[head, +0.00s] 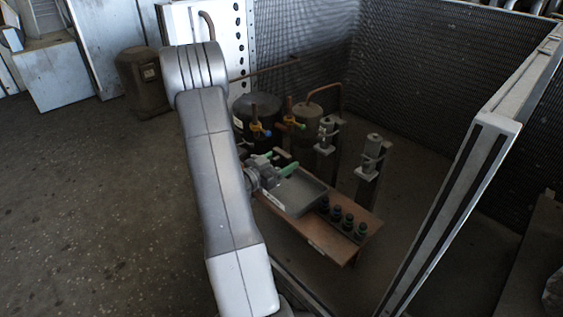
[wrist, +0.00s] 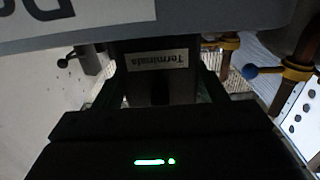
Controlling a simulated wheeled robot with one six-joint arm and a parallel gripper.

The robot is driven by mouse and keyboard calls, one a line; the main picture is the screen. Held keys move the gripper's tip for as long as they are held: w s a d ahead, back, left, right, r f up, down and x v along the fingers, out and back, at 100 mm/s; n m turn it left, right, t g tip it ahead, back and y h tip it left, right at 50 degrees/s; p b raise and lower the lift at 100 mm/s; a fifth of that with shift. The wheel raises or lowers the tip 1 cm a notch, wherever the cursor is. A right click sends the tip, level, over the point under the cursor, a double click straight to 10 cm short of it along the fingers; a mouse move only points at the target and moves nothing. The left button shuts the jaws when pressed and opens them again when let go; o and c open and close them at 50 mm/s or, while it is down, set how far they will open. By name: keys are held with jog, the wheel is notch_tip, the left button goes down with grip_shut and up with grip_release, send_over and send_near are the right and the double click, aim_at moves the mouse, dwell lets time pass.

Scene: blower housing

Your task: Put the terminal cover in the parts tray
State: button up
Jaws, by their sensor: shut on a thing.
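My gripper (head: 280,163) reaches in from the left, low over the far left part of the grey parts tray (head: 302,193). In the wrist view my gripper (wrist: 160,88) is shut on a dark piece with a white "Terminals" label, the terminal cover (wrist: 158,62). A finger lies on each side of it. In the head view the cover is small and mostly hidden by the gripper. I cannot tell whether it touches the tray. The bare tray floor shows to the right of the gripper.
The tray stands on a brown board (head: 330,237). Valves with blue (head: 257,128) and yellow (head: 291,122) handles stand behind. Two grey posts (head: 368,180) stand at the right. A pale frame (head: 455,205) rises on the right.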

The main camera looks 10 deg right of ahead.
jog(key=shift+f+b, duration=0.3)
jog(key=shift+f, duration=0.2)
jog(key=o, duration=1)
jog(key=shift+r, duration=0.15)
jog(key=shift+r+p, duration=0.35)
jog(key=shift+p, duration=0.05)
jog(key=p+v, duration=0.3)
jog(key=v, duration=0.9)
jog(key=shift+r, duration=0.15)
